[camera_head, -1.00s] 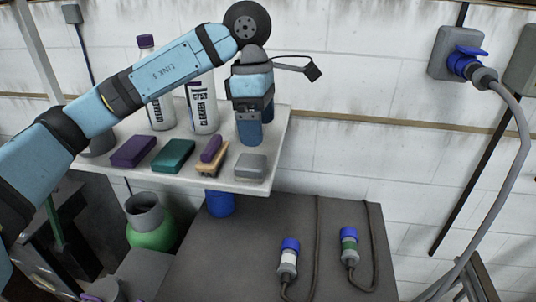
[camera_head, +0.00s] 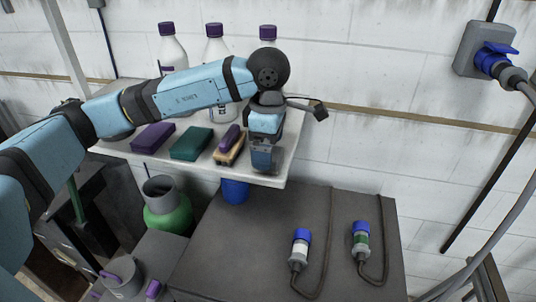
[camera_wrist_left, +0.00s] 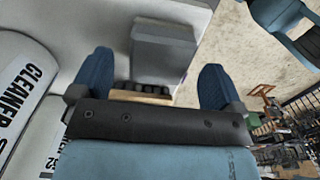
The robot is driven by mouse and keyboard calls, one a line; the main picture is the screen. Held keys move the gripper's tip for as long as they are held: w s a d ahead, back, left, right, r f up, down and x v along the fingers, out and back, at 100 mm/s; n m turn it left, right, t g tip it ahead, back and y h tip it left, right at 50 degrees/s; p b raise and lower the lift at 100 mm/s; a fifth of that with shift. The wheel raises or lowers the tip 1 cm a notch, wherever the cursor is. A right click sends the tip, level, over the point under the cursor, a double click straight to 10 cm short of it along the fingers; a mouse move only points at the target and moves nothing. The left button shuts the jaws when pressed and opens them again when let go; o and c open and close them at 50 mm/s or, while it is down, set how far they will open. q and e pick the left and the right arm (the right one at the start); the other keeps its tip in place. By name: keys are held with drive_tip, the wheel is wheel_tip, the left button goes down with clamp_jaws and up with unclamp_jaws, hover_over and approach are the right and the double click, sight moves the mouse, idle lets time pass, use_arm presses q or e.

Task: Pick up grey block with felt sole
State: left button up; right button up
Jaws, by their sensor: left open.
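The grey block (camera_wrist_left: 163,48) shows in the left wrist view, between and beyond the tips of my left gripper (camera_wrist_left: 157,73). Its two blue fingers are spread wide, one on each side, with visible gaps to the block. I cannot make out the felt sole. My right gripper is not in view.
A wooden brush with a purple top (camera_head: 229,145) lies close left of the gripper. A green block (camera_head: 191,143) and a purple block (camera_head: 153,137) lie further left. White bottles (camera_head: 172,50) stand behind. Below are a dark surface (camera_head: 250,240) and two plugs with cables.

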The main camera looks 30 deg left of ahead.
use_arm(q)
drive_tip(key=shift+a+f, duration=0.1)
drive_tip(key=shift+f, duration=1.35)
drive_tip(key=c, duration=1)
drive_tip(key=shift+c, duration=0.2)
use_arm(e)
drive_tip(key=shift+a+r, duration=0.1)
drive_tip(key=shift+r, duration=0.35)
use_arm(q)
drive_tip(key=shift+r, duration=0.1)
wheel_tip(320, 180, up, 20)
drive_tip(key=b, duration=0.1)
drive_tip(key=shift+b, duration=0.35)
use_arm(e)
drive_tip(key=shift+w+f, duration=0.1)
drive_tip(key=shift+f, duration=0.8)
